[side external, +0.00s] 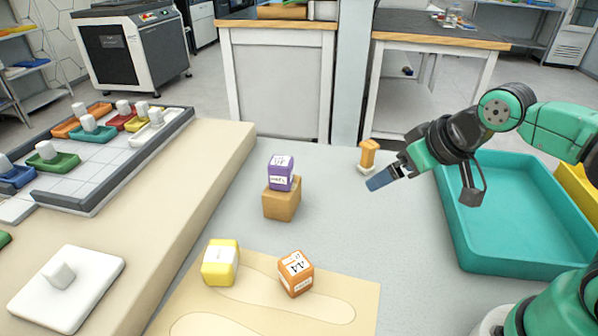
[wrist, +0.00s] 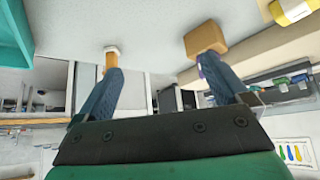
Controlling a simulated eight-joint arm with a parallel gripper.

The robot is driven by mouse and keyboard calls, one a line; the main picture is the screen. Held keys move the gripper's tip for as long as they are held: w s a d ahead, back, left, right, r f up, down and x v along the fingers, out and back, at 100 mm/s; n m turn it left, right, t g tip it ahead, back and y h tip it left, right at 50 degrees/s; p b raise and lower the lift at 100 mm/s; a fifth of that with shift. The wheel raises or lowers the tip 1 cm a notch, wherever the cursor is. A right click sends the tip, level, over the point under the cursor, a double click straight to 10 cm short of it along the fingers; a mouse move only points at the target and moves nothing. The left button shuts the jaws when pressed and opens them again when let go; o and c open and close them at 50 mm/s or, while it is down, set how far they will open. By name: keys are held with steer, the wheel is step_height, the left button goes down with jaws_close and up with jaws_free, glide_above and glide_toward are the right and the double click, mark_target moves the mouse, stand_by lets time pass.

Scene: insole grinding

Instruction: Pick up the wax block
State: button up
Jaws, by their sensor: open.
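A plain tan-brown block (side external: 282,200) sits on the grey table with a purple labelled cube (side external: 281,172) on top of it. A yellow block (side external: 221,262) and an orange labelled block (side external: 296,272) sit on the tan insole sheet in front. No block is clearly marked as wax. My gripper (side external: 378,181) is to the right of the brown block, above the table, open and empty. In the wrist view my gripper (wrist: 160,78) has its fingers wide apart. The brown block (wrist: 206,38) shows beyond the right finger, which hides most of the purple cube.
A small orange post on a white base (side external: 367,155) stands close behind my gripper. A teal bin (side external: 465,245) is at the right. A raised beige ledge (side external: 190,190) at left carries a tray (side external: 95,165) of coloured pieces. Table between gripper and brown block is clear.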

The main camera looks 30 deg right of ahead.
steer(key=n+h, duration=0.6)
steer(key=n, duration=1.7)
glide_above(219, 256)
steer(key=d, duration=0.5)
step_height(219, 256, down, 5)
steer(key=s+a+f+n+t, duration=0.1)
steer(key=a+n, duration=0.1)
steer(key=s+a+f+n+t, duration=0.1)
steer(key=a+f+n, duration=0.1)
steer(key=a, duration=0.1)
steer(key=s+a+f+n+t+h, duration=0.1)
steer(key=a+f+n, duration=0.1)
steer(key=shift+s+a, duration=0.25)
steer(key=shift+s, duration=0.15)
steer(key=shift+x, duration=2.75)
steer(key=shift+r, duration=0.1)
